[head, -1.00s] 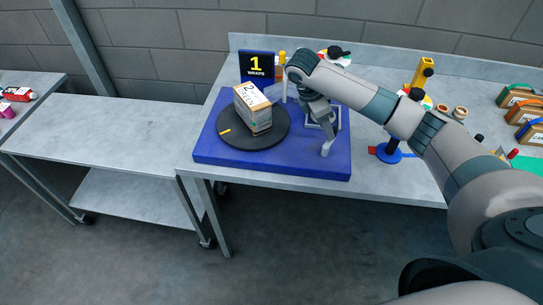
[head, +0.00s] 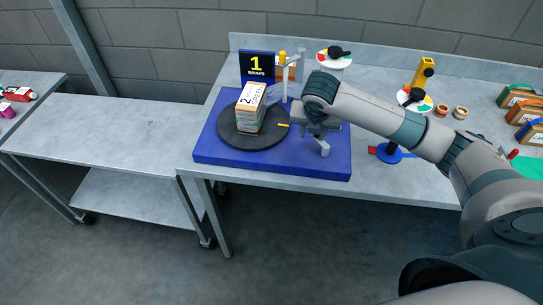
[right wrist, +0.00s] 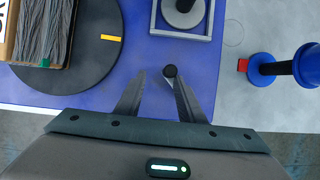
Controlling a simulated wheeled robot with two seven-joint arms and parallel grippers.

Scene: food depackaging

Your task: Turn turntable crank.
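The turntable is a black disc (head: 236,137) on a blue base (head: 225,159). A yellow mark (head: 283,125) lies at its right rim. My right gripper (head: 323,143) is low over the base's right part. In the right wrist view, its two fingers (right wrist: 157,88) are apart, with a small dark round knob (right wrist: 170,71) between them, closer to the right finger. The knob seems to be the crank handle; its arm is mostly hidden. Whether either finger touches it is unclear. My left gripper is not in view.
A sign (head: 257,68) reading 1 WRAPS stands behind the disc. A grey square frame (right wrist: 153,22) is just beyond the fingers. A blue stand (head: 389,154) is to the right. An empty grey table (head: 105,140) stands left.

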